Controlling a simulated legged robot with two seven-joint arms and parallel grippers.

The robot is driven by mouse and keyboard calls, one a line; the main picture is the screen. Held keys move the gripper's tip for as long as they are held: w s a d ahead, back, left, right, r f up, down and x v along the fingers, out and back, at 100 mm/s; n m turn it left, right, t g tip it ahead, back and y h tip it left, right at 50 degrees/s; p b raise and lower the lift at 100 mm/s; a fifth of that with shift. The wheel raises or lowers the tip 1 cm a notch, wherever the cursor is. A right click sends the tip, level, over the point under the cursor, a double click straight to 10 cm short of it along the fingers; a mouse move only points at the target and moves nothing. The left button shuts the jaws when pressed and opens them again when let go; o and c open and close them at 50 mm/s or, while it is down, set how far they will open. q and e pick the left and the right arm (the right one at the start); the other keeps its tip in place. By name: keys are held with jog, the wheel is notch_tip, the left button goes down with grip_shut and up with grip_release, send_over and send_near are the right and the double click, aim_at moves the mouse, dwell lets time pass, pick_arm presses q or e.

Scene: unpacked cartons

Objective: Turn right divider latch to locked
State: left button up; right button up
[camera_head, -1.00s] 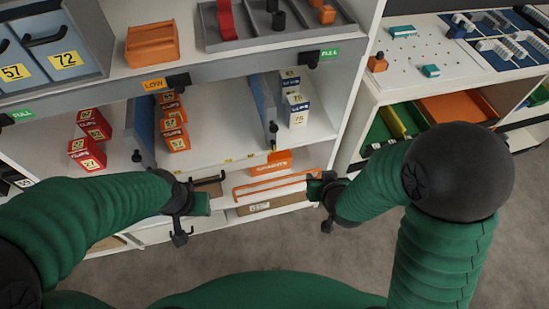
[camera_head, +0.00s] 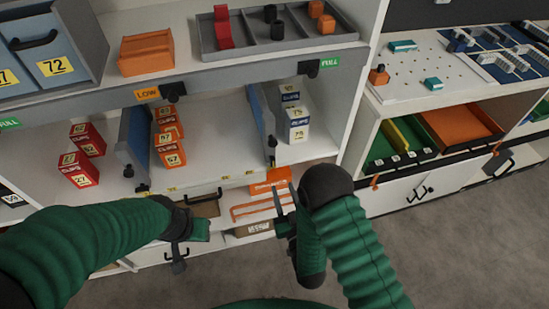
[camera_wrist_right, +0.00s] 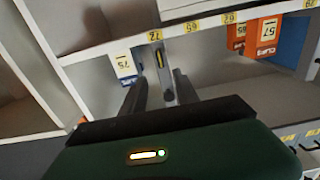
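The right divider (camera_head: 257,117) is a blue-grey upright panel on the middle shelf. A small dark latch (camera_head: 272,158) sits at its lower front end; its setting is too small to read. In the right wrist view the divider's front end (camera_wrist_right: 164,72), with a yellow mark, lies ahead between the fingers, apart from them. My right gripper (camera_head: 284,208) is open and empty, below and in front of the latch; its two dark fingers (camera_wrist_right: 160,92) show spread apart. My left gripper (camera_head: 190,240) hangs in front of the lower drawers, away from the divider; its opening is unclear.
White and blue cartons (camera_head: 297,123) stand right of the divider, and orange cartons (camera_head: 169,148) left of it. A left divider (camera_head: 133,145) and red cartons (camera_head: 80,168) stand farther left. Orange items (camera_head: 268,182) lie on the shelf below. Open floor is at right.

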aim_at(273, 163)
jog(key=b+x, duration=0.1)
jog(key=x, duration=1)
jog(key=shift+w+f+b, duration=0.1)
jog(key=shift+f+b, duration=0.1)
jog(key=shift+b, duration=0.1)
jog(key=shift+a, duration=0.1)
grip_shut()
